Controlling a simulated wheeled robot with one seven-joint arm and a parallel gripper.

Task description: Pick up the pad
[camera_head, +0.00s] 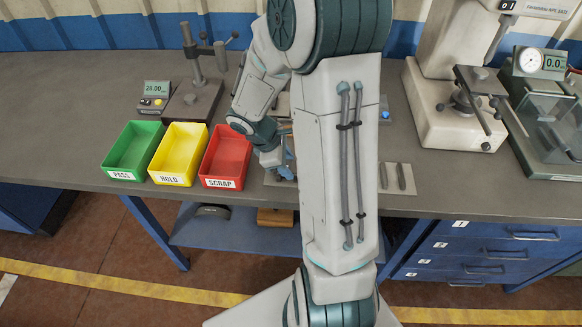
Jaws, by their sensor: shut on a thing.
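My gripper (283,168) is partly in view at the bench's front, just right of the red bin. My own forearm covers much of it. It is shut on the pad, low over the bench top. The pad itself is hidden behind my gripper and arm, so its shape and tilt cannot be told. I cannot tell whether it touches the surface below. Two dark, narrow pieces (392,177) lie side by side on a light plate (411,189) to the right of my arm.
A green PASS bin (117,174), a yellow HOLD bin (168,178) and a red SCRAP bin (220,182) stand left of my gripper. A gauge stand (190,104) is behind them. The far-left bench (50,100) is clear.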

